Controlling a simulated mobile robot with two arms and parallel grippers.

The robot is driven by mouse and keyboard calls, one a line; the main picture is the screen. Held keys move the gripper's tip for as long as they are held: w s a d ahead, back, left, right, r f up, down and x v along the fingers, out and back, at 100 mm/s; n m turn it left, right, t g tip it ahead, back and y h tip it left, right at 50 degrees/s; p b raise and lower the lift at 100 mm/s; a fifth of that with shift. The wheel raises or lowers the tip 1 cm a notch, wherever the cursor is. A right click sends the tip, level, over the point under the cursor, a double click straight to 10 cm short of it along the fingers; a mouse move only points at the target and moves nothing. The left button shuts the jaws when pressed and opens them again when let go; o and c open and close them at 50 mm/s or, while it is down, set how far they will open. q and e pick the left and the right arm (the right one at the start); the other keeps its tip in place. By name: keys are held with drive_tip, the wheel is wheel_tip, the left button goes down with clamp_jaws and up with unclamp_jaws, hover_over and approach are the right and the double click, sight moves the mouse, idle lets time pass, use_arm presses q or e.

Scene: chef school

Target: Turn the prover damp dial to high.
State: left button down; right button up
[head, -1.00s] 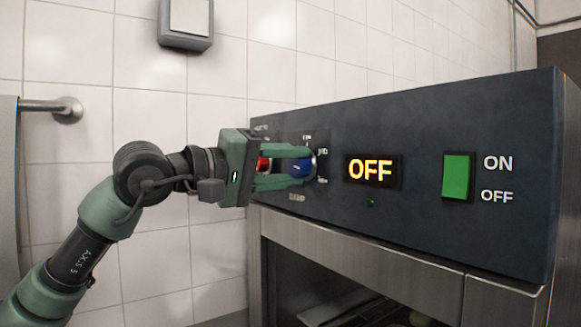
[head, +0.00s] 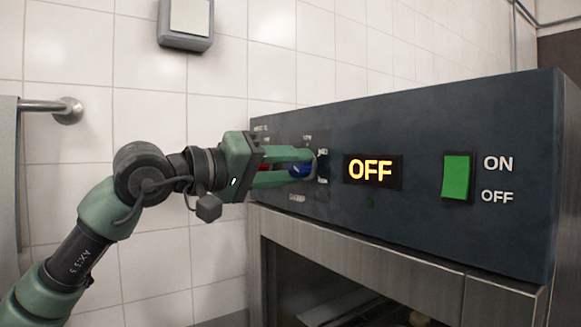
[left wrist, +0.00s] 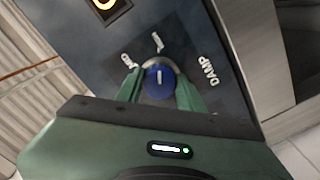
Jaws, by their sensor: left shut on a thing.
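The blue damp dial (head: 299,170) sits on the dark control panel (head: 420,130) above the printed word DAMP. My left gripper (head: 308,168) reaches in from the left, with one finger on each side of the dial, shut on it. In the left wrist view, the dial (left wrist: 159,83) is between the green fingers. Its white mark points up in that picture, toward the upper small label; that label is too blurred to read surely. The DAMP lettering (left wrist: 207,70) is to the right there. My right gripper is not in view.
A red dial (head: 265,158) is mostly hidden behind my left gripper. Right of the blue dial are a lit display (head: 371,171) reading OFF and a green ON/OFF switch (head: 457,177). A metal rail (head: 45,106) is on the tiled wall at left.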

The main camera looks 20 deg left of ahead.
use_arm(q)
drive_tip(key=c, duration=0.9)
unclamp_jaws()
drive_tip(key=b+v, duration=0.2)
drive_tip(key=v, duration=0.5)
drive_tip(key=shift+s+a+b, duration=0.25)
drive_tip(key=shift+s+b, duration=0.05)
drive_tip(key=shift+b, duration=0.1)
